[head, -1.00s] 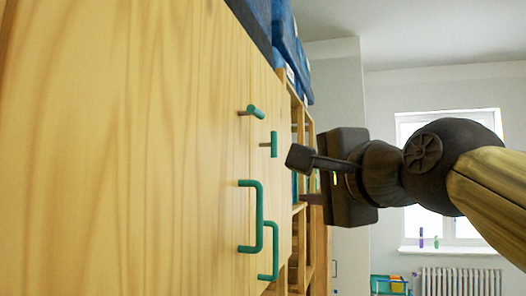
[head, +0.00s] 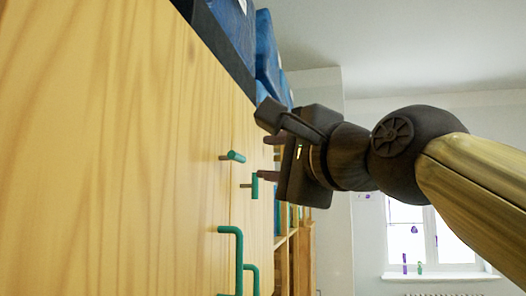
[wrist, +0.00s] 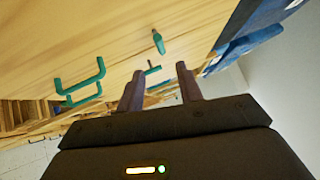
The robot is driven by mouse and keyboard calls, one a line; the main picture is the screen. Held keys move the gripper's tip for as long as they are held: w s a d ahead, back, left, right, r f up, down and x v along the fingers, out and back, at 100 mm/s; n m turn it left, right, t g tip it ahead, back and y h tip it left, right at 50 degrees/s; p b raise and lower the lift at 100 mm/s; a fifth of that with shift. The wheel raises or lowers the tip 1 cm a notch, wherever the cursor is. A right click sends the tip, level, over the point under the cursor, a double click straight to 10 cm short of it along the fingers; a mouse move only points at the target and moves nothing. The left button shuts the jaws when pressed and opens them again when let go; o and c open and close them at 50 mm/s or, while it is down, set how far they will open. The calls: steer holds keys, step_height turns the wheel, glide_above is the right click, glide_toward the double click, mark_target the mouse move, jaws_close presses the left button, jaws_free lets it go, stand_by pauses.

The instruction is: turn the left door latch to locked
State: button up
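The left door latch (head: 236,156) is a small green bar on a short stem, lying roughly sideways on the nearer wooden door (head: 130,170). It also shows in the wrist view (wrist: 158,42). A second green latch (head: 255,186), on the farther door, stands upright; in the wrist view (wrist: 152,70) it appears between the fingertips, beyond them. My gripper (head: 266,157) is open and empty, its fingers pointing at the cabinet front. It is just right of the left latch in the head view and appears apart from both latches. Its open fingers show in the wrist view (wrist: 160,75).
Two green door handles, the nearer (head: 238,262) and the farther (head: 253,280), stick out below the latches. Blue boxes (head: 268,55) sit on top of the cabinet. Open wooden shelves (head: 295,245) lie beyond it. Space right of the cabinet front is free.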

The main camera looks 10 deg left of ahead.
mark_target(240, 157)
steer(key=p+x, duration=0.5)
steer(key=x, duration=0.6)
steer(key=shift+w+a+r, duration=0.15)
steer(key=shift+w+a, duration=0.05)
steer(key=shift+w, duration=0.05)
steer(key=shift+w+a, duration=0.35)
steer(key=shift+w, duration=0.1)
steer(key=shift+s+d, duration=0.1)
jaws_close()
